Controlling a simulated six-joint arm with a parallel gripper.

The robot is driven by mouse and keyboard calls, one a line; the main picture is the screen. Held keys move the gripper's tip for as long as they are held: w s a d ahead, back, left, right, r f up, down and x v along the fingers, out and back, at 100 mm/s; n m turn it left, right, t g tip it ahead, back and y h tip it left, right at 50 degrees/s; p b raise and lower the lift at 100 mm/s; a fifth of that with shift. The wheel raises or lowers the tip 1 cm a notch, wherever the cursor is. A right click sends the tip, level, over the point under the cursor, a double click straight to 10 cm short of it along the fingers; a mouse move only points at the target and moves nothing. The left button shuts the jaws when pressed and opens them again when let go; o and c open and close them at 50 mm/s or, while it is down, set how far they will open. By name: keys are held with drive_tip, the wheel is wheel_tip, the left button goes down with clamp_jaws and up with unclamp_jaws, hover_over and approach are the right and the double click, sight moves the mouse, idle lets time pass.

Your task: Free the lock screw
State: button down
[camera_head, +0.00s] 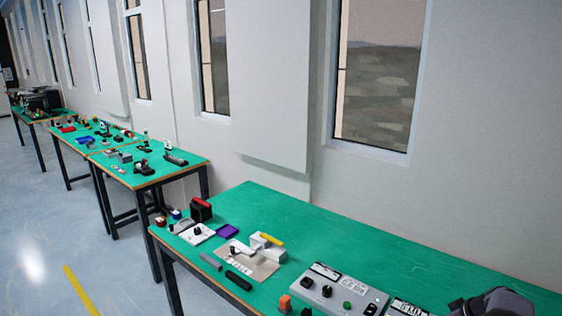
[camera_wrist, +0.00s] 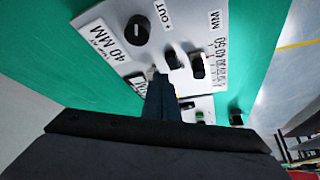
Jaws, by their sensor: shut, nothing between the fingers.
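In the wrist view my gripper (camera_wrist: 157,78) is shut and empty, its fingertips over a white-grey panel (camera_wrist: 120,62). The panel has a large round black knob (camera_wrist: 138,29) with a slot-like mark, and a "40 MM" label (camera_wrist: 107,42). A small black knob (camera_wrist: 173,61) lies just beyond the fingertips, and a black slider-like piece (camera_wrist: 197,66) sits beside a printed MM scale (camera_wrist: 221,62). I cannot tell which of these is the lock screw, nor whether the fingertips touch the panel. The fingers hide part of a display.
In the head view a grey control box (camera_head: 322,298) with a green button (camera_head: 347,305) stands on the green table (camera_head: 345,235). The table's back is clear.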

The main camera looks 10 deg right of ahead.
drive_tip(key=shift+f+b, duration=1.45)
drive_tip(key=shift+f, duration=0.05)
drive_tip(key=shift+w, duration=0.2)
drive_tip(key=shift+w+d+b, duration=0.15)
drive_tip(key=shift+d+b, duration=0.75)
drive_tip(key=shift+b, duration=1.45)
drive_tip(key=shift+w+d+r+b, duration=0.1)
drive_tip(key=shift+w+d+b, duration=0.05)
drive_tip(key=shift+d+b, duration=0.15)
drive_tip(key=shift+s+d+b, duration=0.1)
drive_tip(key=shift+s+b, duration=0.15)
drive_tip(key=shift+b, duration=0.1)
drive_tip(key=shift+s, duration=0.1)
